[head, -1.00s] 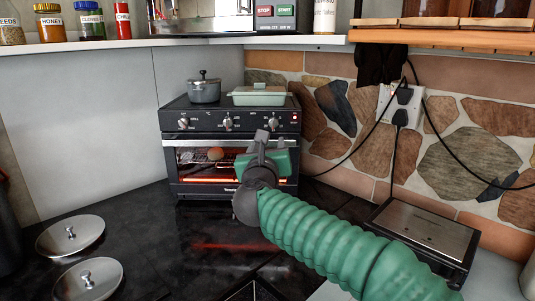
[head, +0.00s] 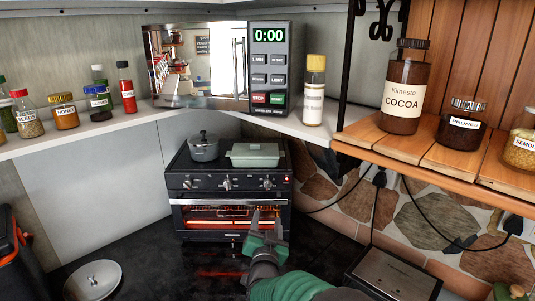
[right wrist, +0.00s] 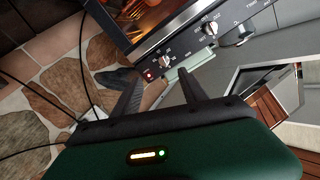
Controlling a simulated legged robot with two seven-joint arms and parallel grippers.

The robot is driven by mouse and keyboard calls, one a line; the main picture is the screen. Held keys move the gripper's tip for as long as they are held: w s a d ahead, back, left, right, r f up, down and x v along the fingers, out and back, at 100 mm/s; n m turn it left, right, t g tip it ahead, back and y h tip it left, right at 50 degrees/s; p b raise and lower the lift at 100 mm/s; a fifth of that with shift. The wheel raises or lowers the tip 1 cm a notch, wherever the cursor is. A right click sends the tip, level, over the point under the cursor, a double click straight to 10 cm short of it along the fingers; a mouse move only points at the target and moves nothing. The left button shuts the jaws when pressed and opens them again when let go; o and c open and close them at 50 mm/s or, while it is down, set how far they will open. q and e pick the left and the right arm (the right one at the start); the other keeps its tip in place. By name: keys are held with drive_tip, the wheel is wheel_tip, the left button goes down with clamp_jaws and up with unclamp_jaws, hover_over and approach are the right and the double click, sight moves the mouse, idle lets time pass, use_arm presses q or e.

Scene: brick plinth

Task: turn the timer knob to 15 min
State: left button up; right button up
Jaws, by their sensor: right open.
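The black toaster oven (head: 230,207) stands in the corner with a glowing window and three knobs on its front panel: a left knob (head: 186,184), a middle knob (head: 226,184) and a right knob (head: 272,183). Their labels are too small to read in the head view. In the right wrist view the panel is turned over, and a knob (right wrist: 240,35) sits by lettering that looks like "TIME". My right gripper (head: 266,213) is open and empty. It is in front of the lower right of the oven door, below the panel, apart from the knobs. My left gripper is out of view.
A grey pot (head: 204,147) and a pale green dish (head: 255,155) stand on the oven. A shelf above holds a microwave (head: 270,65) and jars. A silver-topped appliance (head: 395,272) is at the right. A lid (head: 93,280) lies on the dark counter.

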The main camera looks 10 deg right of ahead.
wheel_tip(320, 180, up, 2)
drive_tip(key=n+p, duration=0.1)
drive_tip(key=n, duration=0.2)
drive_tip(key=n+y+p, duration=0.1)
drive_tip(key=n+p, duration=0.1)
drive_tip(key=p, duration=0.3)
approach(268, 188)
drive_tip(key=w, duration=0.2)
drive_tip(key=w+d, duration=0.1)
drive_tip(key=w, duration=0.5)
drive_tip(key=shift+w+d, duration=0.2)
drive_tip(key=shift+d, duration=0.1)
drive_tip(key=shift+w+f, duration=0.1)
drive_tip(key=shift+w, duration=0.35)
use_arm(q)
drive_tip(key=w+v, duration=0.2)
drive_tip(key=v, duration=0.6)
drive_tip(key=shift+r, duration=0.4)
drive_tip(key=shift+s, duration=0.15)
